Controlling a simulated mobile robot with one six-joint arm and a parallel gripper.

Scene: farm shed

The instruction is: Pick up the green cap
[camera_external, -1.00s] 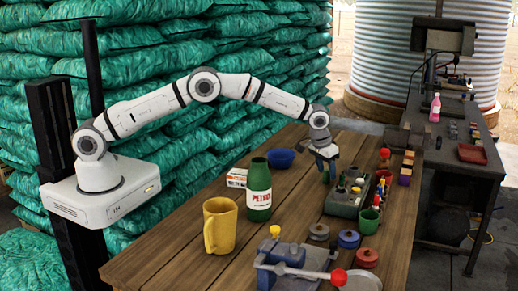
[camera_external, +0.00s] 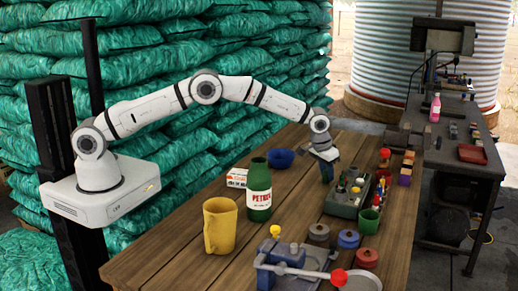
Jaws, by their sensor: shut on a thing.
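My gripper (camera_external: 326,176) is low over the wooden table (camera_external: 176,262), just left of the grey tool tray (camera_external: 344,205). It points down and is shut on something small. The thing between the fingers is mostly hidden and too small to make out clearly. A small green thing showed at the fingertips a second ago, which fits the green cap. No other loose green cap is clear on the table.
A green petrol bottle (camera_external: 259,193), yellow mug (camera_external: 220,226), blue bowl (camera_external: 280,158) and small box (camera_external: 237,178) stand left of my gripper. A green cup (camera_external: 369,221) and several round tins (camera_external: 349,239) are at the right.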

